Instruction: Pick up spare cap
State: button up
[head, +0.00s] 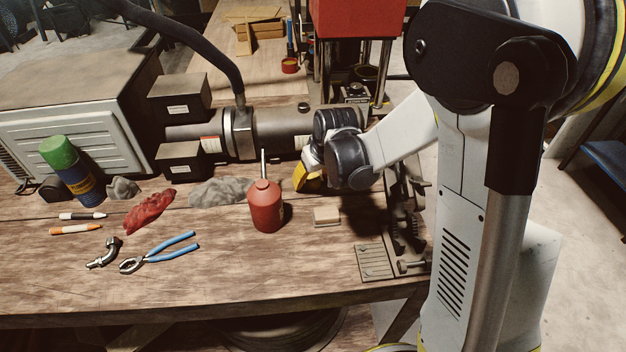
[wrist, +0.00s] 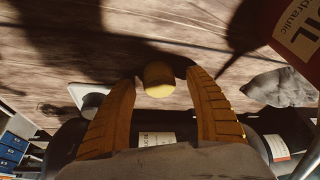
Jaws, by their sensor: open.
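The spare cap seems to be the small yellow rounded piece (wrist: 158,80) in the wrist view, over the wooden bench top. I cannot tell whether it touches the wood. My gripper (wrist: 161,77) is open, with one ridged yellow-brown finger on each side of the cap. A gap shows at the right finger; the left finger is very close to the cap, and contact is unclear. In the head view, my gripper (head: 308,180) is low over the bench, right of the red oil can and in front of the dark cylinder. The cap is hidden there.
The red oil can (head: 265,206) stands close by, its spout upright. A grey rag (head: 220,192) lies left of it. A small pale block (head: 326,216) lies in front of my gripper. A dark motor-like cylinder (head: 280,130) is behind. Blue-handled pliers (head: 165,250) lie front left.

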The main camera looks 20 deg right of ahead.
aim_at(313, 176)
jog(key=c, duration=1.2)
jog(key=shift+o, duration=0.2)
jog(key=shift+r, duration=0.15)
notch_tip(313, 176, up, 13)
jog(key=p, duration=0.5)
jog(key=shift+p, duration=0.35)
jog(key=w+r+p, duration=0.2)
jog(key=w+p, duration=0.2)
jog(key=w+d+r+p, duration=0.1)
jog(key=w+r+p, duration=0.2)
jog(key=w+p, duration=0.1)
jog(key=w+r+p, duration=0.3)
jog(key=w+p, duration=0.1)
jog(key=w, duration=0.1)
jog(key=shift+w+d, duration=0.4)
jog(key=shift+w+d+f+p, duration=0.1)
jog(key=shift+w+f+p, duration=0.05)
jog(key=shift+w+p, duration=0.35)
